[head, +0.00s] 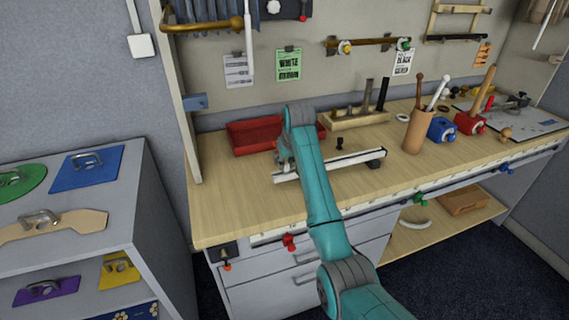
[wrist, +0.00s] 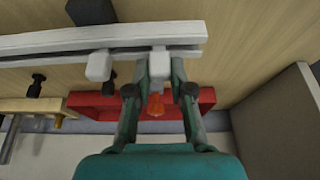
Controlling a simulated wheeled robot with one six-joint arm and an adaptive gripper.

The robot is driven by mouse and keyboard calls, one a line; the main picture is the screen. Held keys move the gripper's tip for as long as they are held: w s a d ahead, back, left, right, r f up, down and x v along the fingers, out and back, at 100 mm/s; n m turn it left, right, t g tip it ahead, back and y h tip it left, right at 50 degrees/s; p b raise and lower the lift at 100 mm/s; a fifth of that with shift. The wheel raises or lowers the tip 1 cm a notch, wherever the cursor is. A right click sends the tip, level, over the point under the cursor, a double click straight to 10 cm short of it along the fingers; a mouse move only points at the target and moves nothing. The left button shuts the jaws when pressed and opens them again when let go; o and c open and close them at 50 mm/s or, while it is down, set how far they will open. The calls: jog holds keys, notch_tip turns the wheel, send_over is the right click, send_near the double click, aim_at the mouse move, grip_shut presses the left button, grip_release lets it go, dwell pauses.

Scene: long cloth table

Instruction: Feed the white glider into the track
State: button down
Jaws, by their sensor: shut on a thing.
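The white track (wrist: 60,49) runs across the top of the wrist view, with its right end a little past my gripper. In the head view the white track (head: 335,165) lies along the table, its left end by my gripper (head: 283,166). My gripper (wrist: 160,78) is shut on a small white glider (wrist: 159,63), which overlaps the track near that end. I cannot tell whether it sits inside the channel. A second pale block (wrist: 98,67) is at the track further left. In the head view my arm hides the held glider.
A red tray (head: 250,135) stands behind the track; the wrist view shows it too (wrist: 205,98), with an orange piece (wrist: 155,106) by it. A wooden rack (head: 355,120) and a black knob (head: 340,143) are nearby. The table front left (head: 230,210) is clear.

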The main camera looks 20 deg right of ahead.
jog(key=shift+d, duration=1)
jog(key=c, duration=0.9)
grip_release()
jog(key=shift+c, duration=0.2)
jog(key=v, duration=1.2)
